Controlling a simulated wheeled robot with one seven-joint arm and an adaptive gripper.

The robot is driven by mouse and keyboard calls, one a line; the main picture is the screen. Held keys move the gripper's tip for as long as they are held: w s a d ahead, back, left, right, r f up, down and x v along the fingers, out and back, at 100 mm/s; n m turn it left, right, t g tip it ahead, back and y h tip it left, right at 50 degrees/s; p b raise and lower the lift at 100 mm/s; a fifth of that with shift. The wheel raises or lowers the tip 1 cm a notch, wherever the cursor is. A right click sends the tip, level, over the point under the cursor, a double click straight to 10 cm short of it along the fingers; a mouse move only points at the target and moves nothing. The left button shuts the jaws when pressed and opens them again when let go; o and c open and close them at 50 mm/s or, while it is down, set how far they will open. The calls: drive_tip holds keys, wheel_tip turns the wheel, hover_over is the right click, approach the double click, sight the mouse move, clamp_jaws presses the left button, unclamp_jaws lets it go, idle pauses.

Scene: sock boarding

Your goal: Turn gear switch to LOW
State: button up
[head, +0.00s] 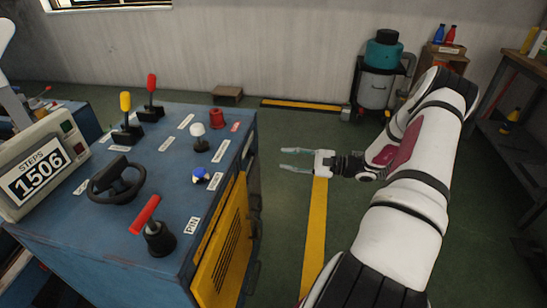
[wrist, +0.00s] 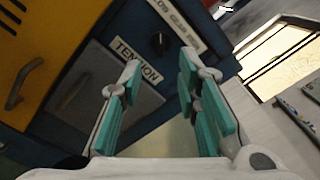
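In the wrist view a small round black knob (wrist: 160,42) sits on the blue machine's panel. A white label (wrist: 178,15) beside it reads partly as "LOW GEAR" and is cut off by the frame's top edge. The knob's exact pointing direction is too small to tell. My gripper (head: 284,160) is open and empty, in the air to the right of the machine in the head view. In the wrist view its teal fingers are spread apart, with the knob beyond and between their tips. The knob's panel is not visible in the head view.
The blue machine (head: 75,240) carries several levers, a black handwheel (head: 116,181), a red-handled lever (head: 145,214) and a yellow vented door (head: 222,250). A "TENSION" label (wrist: 137,62) is near the knob. Green floor (head: 290,215) beside the machine is clear.

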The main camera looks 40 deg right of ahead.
drive_tip(key=shift+v, duration=1.45)
